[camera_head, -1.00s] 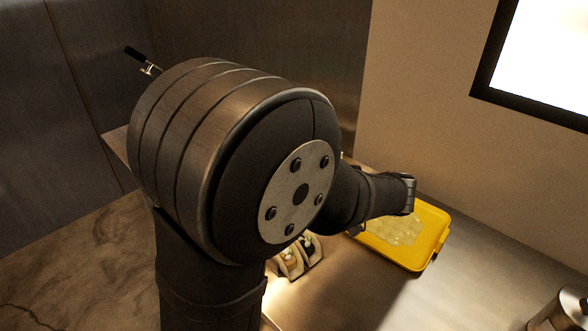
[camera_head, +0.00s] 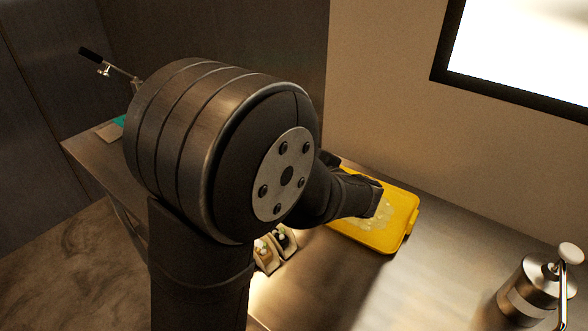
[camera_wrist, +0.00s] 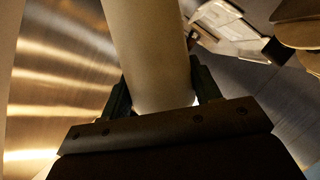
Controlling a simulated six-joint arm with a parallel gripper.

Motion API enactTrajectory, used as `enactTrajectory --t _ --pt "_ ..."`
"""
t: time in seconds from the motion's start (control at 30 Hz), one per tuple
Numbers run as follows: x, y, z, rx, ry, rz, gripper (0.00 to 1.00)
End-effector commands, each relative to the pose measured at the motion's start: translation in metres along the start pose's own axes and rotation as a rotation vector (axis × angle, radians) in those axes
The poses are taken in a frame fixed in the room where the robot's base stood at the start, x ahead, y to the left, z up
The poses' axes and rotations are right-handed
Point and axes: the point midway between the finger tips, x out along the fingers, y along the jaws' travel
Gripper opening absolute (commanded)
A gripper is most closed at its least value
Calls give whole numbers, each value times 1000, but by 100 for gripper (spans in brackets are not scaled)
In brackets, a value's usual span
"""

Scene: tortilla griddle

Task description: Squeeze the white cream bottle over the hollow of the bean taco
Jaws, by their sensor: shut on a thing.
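My gripper (camera_wrist: 162,92) is shut on the white cream bottle (camera_wrist: 148,45), a smooth pale cylinder between the two dark fingers in the wrist view. The bottle runs up out of the picture, so its nozzle is not visible. In the head view my arm hides the gripper and bottle. Two small filled tacos stand side by side in a holder just right of my arm: one with a light filling (camera_head: 264,252) and one with a darker filling (camera_head: 284,239). Both carry white bits on top. I cannot tell for certain which is the bean taco.
A yellow tray (camera_head: 405,232) with pale flecks lies behind the tacos, partly under my arm. A metal canister (camera_head: 530,290) with a white knob stands at the right. The steel counter (camera_head: 400,290) is clear between them. Tan rounded pieces (camera_wrist: 298,34) show in the wrist view.

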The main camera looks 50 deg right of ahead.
Motion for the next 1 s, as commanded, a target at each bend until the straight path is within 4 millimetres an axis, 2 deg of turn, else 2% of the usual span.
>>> enactTrajectory --t 0.27,0.97,1.0 --pt "6 9 15 -219 1 96 2" --pt "25 -26 58 -708 3 306 2" --pt "24 -24 56 -713 2 308 51"
